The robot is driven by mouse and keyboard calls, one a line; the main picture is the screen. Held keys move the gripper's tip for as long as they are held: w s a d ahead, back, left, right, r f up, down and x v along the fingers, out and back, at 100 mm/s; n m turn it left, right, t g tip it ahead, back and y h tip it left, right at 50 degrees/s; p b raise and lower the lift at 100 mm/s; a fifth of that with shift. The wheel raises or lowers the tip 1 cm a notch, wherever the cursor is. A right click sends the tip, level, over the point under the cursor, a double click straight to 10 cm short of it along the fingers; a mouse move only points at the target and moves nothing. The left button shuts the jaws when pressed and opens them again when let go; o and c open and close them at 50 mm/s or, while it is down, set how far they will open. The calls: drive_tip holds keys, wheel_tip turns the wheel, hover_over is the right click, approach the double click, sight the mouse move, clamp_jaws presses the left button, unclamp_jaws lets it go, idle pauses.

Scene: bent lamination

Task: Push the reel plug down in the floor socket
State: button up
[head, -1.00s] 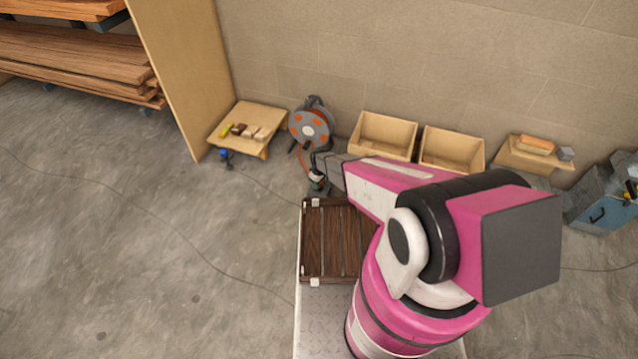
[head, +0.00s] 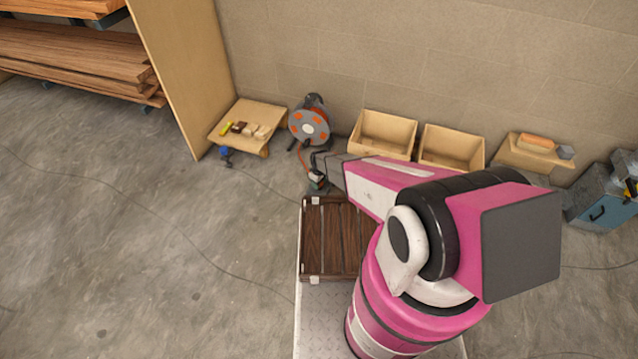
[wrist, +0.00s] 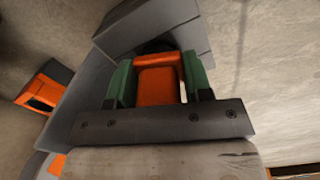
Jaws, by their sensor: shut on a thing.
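The orange reel plug (wrist: 157,84) is between the green-padded fingers of my gripper (wrist: 158,90) in the wrist view. My gripper is shut on it. In the head view my gripper (head: 318,178) is low near the floor, just beyond the dark wooden crate, and the plug is too small to make out. A grey block (wrist: 150,22) lies beyond the fingers in the wrist view; I cannot tell whether it is the floor socket or how deep the plug sits. The cable reel (head: 309,127), grey with orange patches, stands by the wall, an orange cable running down from it.
The slatted wooden crate (head: 330,238) lies in front of my gripper. A low wooden table (head: 247,117) with small blocks stands left of the reel. Two open wooden bins (head: 382,137) stand to the right along the wall. The floor at left is open, with thin cables across it.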

drive_tip(key=shift+f, duration=0.65)
drive_tip(key=o, duration=0.9)
drive_tip(key=shift+r, duration=0.15)
wheel_tip(320, 180, up, 11)
drive_tip(key=shift+f, duration=0.15)
drive_tip(key=s+d+r+m, duration=0.3)
drive_tip(key=s+d+r, duration=0.3)
drive_tip(key=r, duration=0.6)
drive_tip(key=s+d+r+m, duration=0.3)
drive_tip(key=s+d+r, duration=0.3)
drive_tip(key=r, duration=0.7)
drive_tip(key=s+d+r+m, duration=0.4)
drive_tip(key=s+d+r, duration=0.2)
drive_tip(key=r, duration=0.7)
drive_tip(key=shift+s+d+r, duration=0.1)
drive_tip(key=shift+s+d, duration=0.2)
drive_tip(key=shift+d, duration=0.25)
